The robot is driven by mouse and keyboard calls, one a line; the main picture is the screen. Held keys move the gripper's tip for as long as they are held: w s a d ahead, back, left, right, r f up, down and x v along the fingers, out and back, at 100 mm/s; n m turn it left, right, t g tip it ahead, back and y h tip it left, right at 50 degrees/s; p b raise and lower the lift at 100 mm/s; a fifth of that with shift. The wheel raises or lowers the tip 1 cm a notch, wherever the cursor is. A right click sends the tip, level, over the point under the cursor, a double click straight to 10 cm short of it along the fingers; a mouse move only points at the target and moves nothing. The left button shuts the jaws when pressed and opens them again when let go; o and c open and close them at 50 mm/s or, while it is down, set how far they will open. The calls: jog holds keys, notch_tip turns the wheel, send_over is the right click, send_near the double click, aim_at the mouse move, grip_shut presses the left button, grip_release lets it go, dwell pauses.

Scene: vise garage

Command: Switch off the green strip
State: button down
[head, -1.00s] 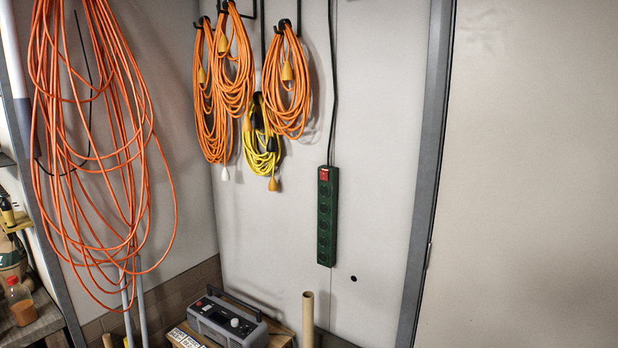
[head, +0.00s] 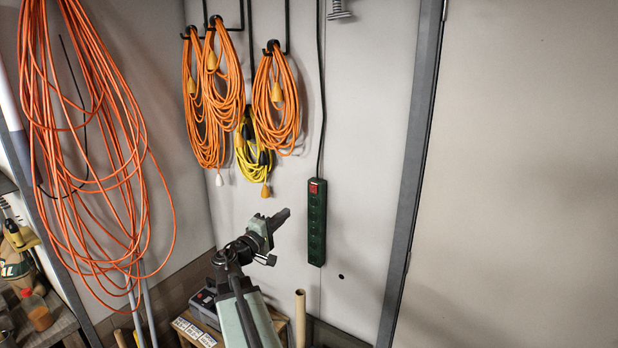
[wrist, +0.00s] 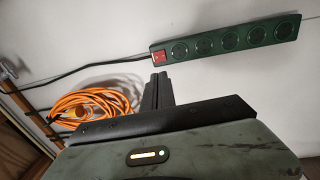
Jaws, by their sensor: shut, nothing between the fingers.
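The green strip (head: 317,222) hangs upright on the wall in the head view, with several sockets and a red switch (head: 318,187) at its top end. A black cable runs up from it. In the wrist view the strip (wrist: 230,42) lies across the upper right, its red switch (wrist: 165,55) at the left end. My gripper (head: 284,215) is shut and empty, to the left of the strip in the head view. In the wrist view my gripper's tips (wrist: 159,76) are just below the red switch in the picture. Whether the switch is on or off is too small to tell.
Orange cable coils (head: 276,105) and a yellow coil (head: 254,150) hang left of the strip. A large orange coil (head: 85,150) hangs further left. A cardboard tube (head: 300,318) stands below the strip. A grey door post (head: 412,170) is to its right.

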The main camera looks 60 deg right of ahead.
aim_at(313, 187)
jog(key=shift+d+r, duration=0.1)
jog(key=shift+r, duration=0.15)
jog(key=d, duration=0.4)
jog(key=d+r+p, duration=0.1)
jog(key=d, duration=0.9)
jog(key=shift+s+r, duration=0.1)
jog(key=shift+r, duration=0.25)
